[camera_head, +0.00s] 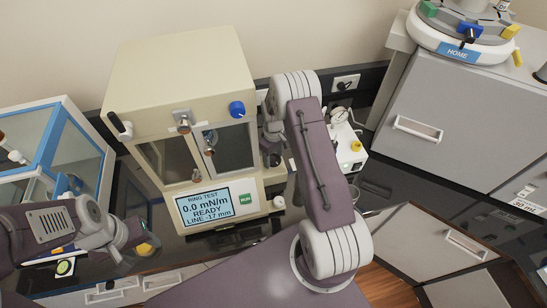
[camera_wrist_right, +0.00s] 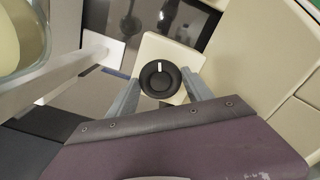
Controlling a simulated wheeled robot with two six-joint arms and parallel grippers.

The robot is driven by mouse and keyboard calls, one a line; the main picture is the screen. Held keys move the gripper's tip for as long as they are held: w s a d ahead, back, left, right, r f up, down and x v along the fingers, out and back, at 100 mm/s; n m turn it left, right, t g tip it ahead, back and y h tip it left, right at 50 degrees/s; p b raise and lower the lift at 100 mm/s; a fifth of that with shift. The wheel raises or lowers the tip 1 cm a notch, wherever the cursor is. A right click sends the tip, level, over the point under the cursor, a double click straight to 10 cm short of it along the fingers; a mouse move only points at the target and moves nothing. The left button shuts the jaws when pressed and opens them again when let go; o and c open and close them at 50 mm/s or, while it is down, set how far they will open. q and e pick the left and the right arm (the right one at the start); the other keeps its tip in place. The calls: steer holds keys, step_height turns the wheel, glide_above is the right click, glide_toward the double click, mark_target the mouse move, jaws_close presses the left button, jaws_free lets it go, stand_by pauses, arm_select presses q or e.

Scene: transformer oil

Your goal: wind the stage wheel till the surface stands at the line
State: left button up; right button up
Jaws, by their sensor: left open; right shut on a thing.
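The cream ring tester (camera_head: 180,70) stands at the centre of the head view. Its display (camera_head: 205,205) reads RING TEST, 0.0 mN/m, READY, LINE -17 mm. In the right wrist view the stage wheel (camera_wrist_right: 160,84), a round black knob with a white mark at its top edge, sits on a cream block. My right gripper (camera_wrist_right: 160,92) is shut on the wheel, one grey finger on each side. My right arm hides much of the tester's right side in the head view. My left gripper (camera_head: 143,240) is open and empty, low at the left. The liquid surface cannot be made out.
A blue-framed glass case (camera_head: 75,150) stands at the left. A small white device (camera_head: 345,145) with a gauge is behind my right arm. A grey cabinet (camera_head: 460,110) fills the right. A blue knob (camera_head: 236,108) and a green RUN button (camera_head: 245,199) are on the tester's front.

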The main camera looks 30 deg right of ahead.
steer(key=m+b, duration=0.2)
steer(key=m, duration=0.2)
steer(key=shift+f, duration=0.1)
steer(key=shift+a+m+b, duration=0.1)
steer(key=shift+m+b, duration=0.6)
steer(key=shift+m, duration=2)
steer(key=o, duration=1.4)
